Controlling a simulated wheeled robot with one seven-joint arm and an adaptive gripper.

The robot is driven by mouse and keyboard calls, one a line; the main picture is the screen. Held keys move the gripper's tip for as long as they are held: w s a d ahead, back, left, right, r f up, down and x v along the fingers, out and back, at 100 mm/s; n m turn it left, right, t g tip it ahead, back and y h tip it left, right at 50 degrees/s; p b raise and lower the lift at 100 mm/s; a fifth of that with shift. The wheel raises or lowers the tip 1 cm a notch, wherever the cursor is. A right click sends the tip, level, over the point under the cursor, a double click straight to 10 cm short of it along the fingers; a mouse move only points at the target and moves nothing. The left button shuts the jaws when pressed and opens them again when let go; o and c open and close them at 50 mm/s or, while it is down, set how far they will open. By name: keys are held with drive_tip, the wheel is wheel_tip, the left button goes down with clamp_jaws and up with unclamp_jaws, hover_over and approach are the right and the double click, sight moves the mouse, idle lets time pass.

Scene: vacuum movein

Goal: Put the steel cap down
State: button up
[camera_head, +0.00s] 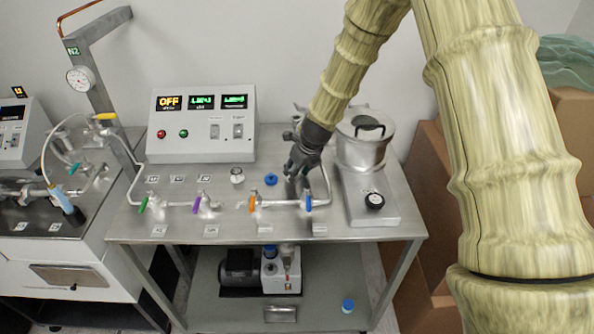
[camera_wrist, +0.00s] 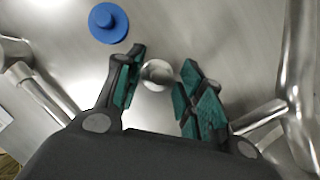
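The steel cap (camera_wrist: 158,75) is a small round shiny piece between the two green-padded fingers of my gripper (camera_wrist: 160,80) in the wrist view. Its edges meet the inner pads on both sides, so my gripper appears shut on it. In the head view my gripper (camera_head: 300,165) points down over the right part of the steel table (camera_head: 330,228), behind the pipe run. The cap is largely hidden there by the fingers. How far the cap is above the table top is hard to tell.
A blue cap (camera_head: 270,179) lies just left of my gripper; it also shows in the wrist view (camera_wrist: 108,22). A valve pipe (camera_head: 280,203) runs in front. A steel pot (camera_head: 362,150) stands at right, the control box (camera_head: 203,125) behind left. A small jar (camera_head: 237,175) stands further left.

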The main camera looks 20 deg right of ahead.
drive_tip(key=b+v, duration=0.2)
drive_tip(key=v, duration=1)
